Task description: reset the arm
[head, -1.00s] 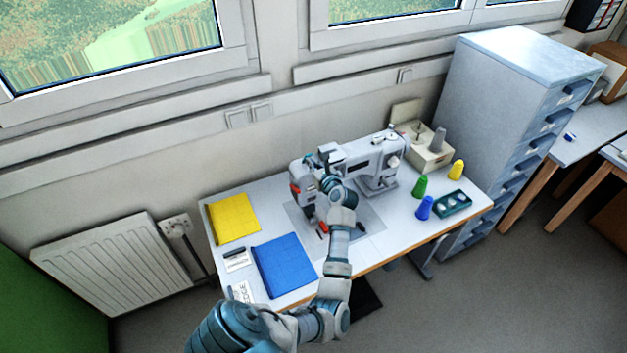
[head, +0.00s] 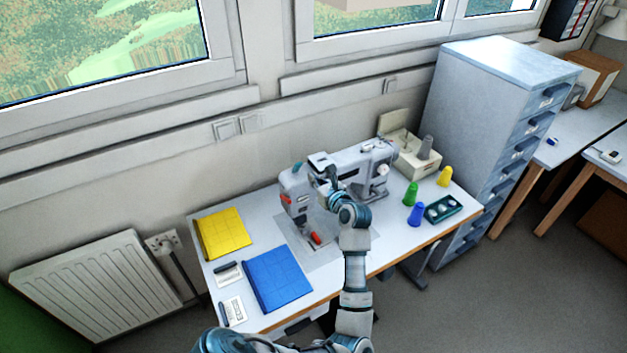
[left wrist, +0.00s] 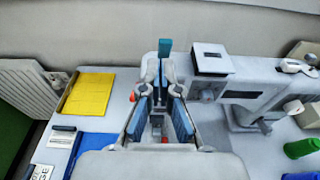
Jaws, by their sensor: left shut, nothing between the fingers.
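My left gripper (head: 327,194) is in front of the white sewing machine (head: 355,165) on the table in the head view. It is shut and empty. In the left wrist view its fingers (left wrist: 160,82) close together near the middle, with the machine (left wrist: 248,88) to their right. I cannot tell whether the gripper touches the machine. My left arm reaches up from the bottom of the head view and hides part of the table and the machine's base. My right gripper is not in view.
A grey drawer cabinet (head: 475,120) stands right; a radiator (head: 95,295) stands left.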

